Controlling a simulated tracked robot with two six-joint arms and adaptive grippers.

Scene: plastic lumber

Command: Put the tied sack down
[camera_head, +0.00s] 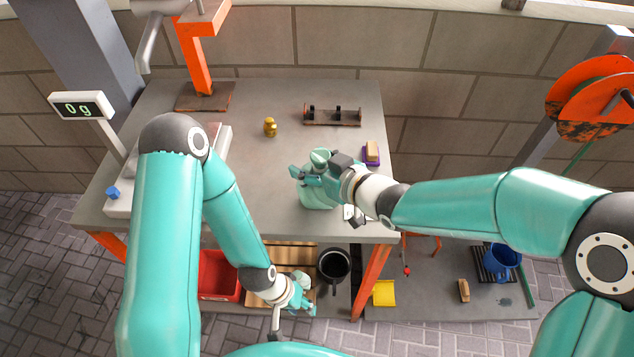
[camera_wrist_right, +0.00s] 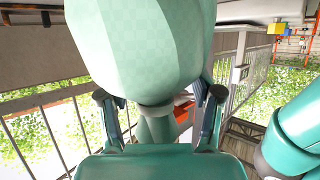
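The tied sack (camera_head: 318,195) is pale teal and upright at the front right of the grey table (camera_head: 262,185), its bunched top uppermost. Its full body also shows in the right wrist view (camera_wrist_right: 140,45). My right gripper (camera_head: 308,172) is at the sack's neck, one finger on each side. In the right wrist view the fingers stand apart with gaps beside the neck, so the gripper looks open around it. The sack's underside is hidden. My left gripper (camera_head: 303,300) is low in front of the table, away from the sack; its finger opening is too small to tell.
A scale display (camera_head: 80,106) reads 0 g at left. A brass weight (camera_head: 270,127), a small rack (camera_head: 332,115) and a brush (camera_head: 372,152) lie on the table. Below are a red bin (camera_head: 218,277) and a black bucket (camera_head: 334,265). The table's middle is clear.

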